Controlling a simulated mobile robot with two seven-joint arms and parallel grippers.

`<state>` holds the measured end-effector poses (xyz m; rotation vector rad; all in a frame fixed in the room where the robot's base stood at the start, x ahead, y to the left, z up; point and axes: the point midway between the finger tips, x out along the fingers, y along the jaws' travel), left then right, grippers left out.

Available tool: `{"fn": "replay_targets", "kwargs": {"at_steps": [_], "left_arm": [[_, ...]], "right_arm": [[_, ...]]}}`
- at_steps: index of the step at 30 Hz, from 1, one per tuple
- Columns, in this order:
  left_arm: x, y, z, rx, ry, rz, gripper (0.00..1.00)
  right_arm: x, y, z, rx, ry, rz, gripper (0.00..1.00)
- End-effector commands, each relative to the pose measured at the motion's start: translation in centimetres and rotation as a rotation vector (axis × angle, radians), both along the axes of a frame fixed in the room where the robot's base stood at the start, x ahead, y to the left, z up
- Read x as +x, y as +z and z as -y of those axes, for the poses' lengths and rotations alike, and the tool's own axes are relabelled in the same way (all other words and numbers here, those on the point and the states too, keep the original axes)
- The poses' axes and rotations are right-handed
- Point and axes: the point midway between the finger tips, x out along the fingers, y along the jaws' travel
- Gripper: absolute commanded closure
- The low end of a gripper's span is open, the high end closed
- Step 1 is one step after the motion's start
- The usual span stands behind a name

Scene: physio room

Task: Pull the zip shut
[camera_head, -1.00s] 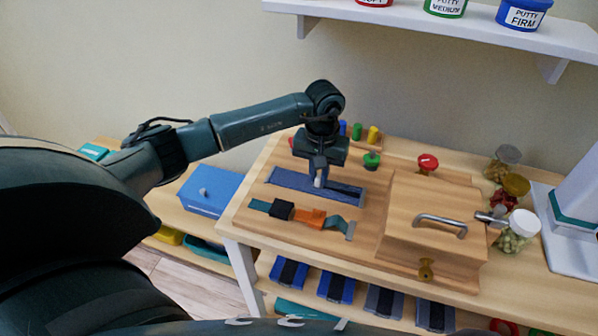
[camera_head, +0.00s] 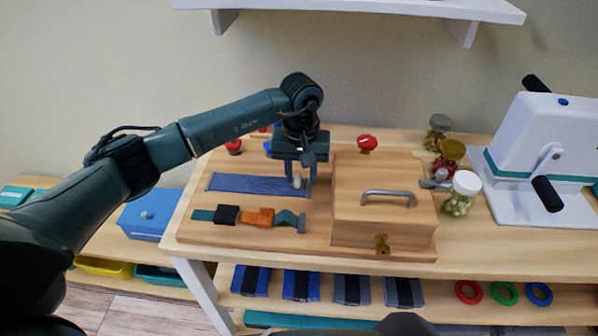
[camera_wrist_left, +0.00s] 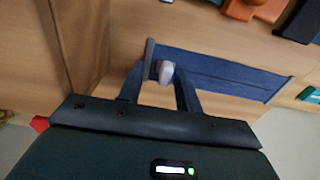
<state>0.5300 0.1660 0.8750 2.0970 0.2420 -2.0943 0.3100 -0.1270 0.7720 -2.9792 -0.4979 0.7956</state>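The zip is on a blue fabric strip (camera_head: 245,184) fixed to the wooden board (camera_head: 210,233). The strip also shows in the left wrist view (camera_wrist_left: 225,74). Its pale grey pull tab (camera_head: 297,181) is at the right end of the strip, near the end bar, and the fabric left of it looks joined. In the left wrist view the tab (camera_wrist_left: 166,72) sits between my fingers, with a gap visible at least on one side. My left gripper (camera_head: 298,186) is over that end, fingers apart and pointing down.
A wooden box with a metal handle (camera_head: 388,194) stands close right of the gripper. A strap with an orange buckle (camera_head: 259,217) lies in front of the strip. Jars (camera_head: 462,194) and a white machine (camera_head: 540,150) are farther right. A shelf (camera_head: 350,8) hangs above.

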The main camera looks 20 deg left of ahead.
Motion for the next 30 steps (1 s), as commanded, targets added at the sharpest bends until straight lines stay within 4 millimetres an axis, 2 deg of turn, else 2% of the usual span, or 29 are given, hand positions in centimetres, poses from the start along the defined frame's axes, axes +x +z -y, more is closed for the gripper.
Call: {"fn": "replay_targets", "kwargs": {"at_steps": [7,11,24,30], "left_arm": [[0.0,0.1,-0.2,0.003,0.002,-0.001,0.65],[0.1,1.3,-0.2,0.003,0.002,0.002,0.65],[0.1,10.4,-0.1,0.002,0.0,0.004,0.65],[0.0,12.7,-0.1,0.001,0.0,0.001,0.65]], "right_arm": [[0.0,-0.3,0.0,-0.001,-0.001,-0.005,0.64],[-0.1,-0.5,0.0,-0.002,-0.001,-0.007,0.64],[0.1,-0.7,-0.1,0.011,0.001,0.001,0.64],[0.2,-0.5,-0.1,0.016,0.001,0.007,0.64]]}}
